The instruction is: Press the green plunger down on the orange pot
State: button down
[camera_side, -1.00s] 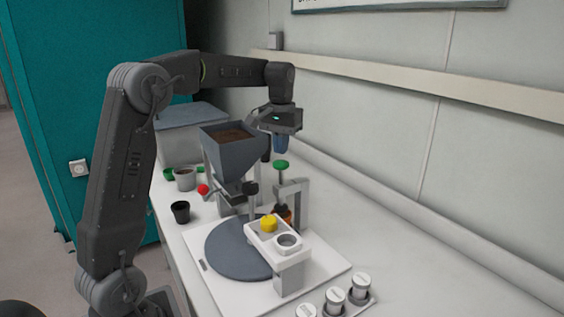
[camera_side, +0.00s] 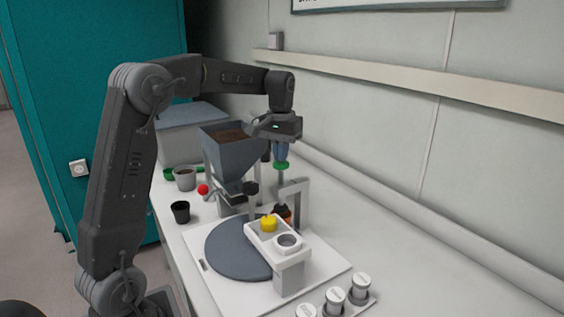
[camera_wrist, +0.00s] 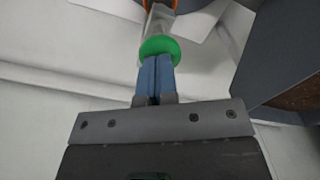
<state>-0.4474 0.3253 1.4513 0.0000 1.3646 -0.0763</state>
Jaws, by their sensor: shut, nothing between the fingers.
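The green plunger knob (camera_side: 281,166) stands at the top of a white bracket (camera_side: 300,198) at the back of the turntable. It also shows in the wrist view (camera_wrist: 160,46). My gripper (camera_side: 281,158) is shut and empty, its blue fingertips directly above the knob. In the wrist view the closed fingertips (camera_wrist: 155,58) are at the knob's near edge and seem to touch it; exact contact is hard to tell. The orange pot (camera_side: 288,214) is under the bracket, partly hidden by it and a dark part. Only an orange edge of it shows in the wrist view (camera_wrist: 160,3).
A grey hopper of soil (camera_side: 233,155) stands left of the plunger, close to my gripper. White-capped vials (camera_side: 334,297) are at the front right. The bench right of the bracket is clear.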

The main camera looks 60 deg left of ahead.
jog(key=shift+f, duration=1.55)
dwell(0.4)
jog(key=shift+r, duration=5.15)
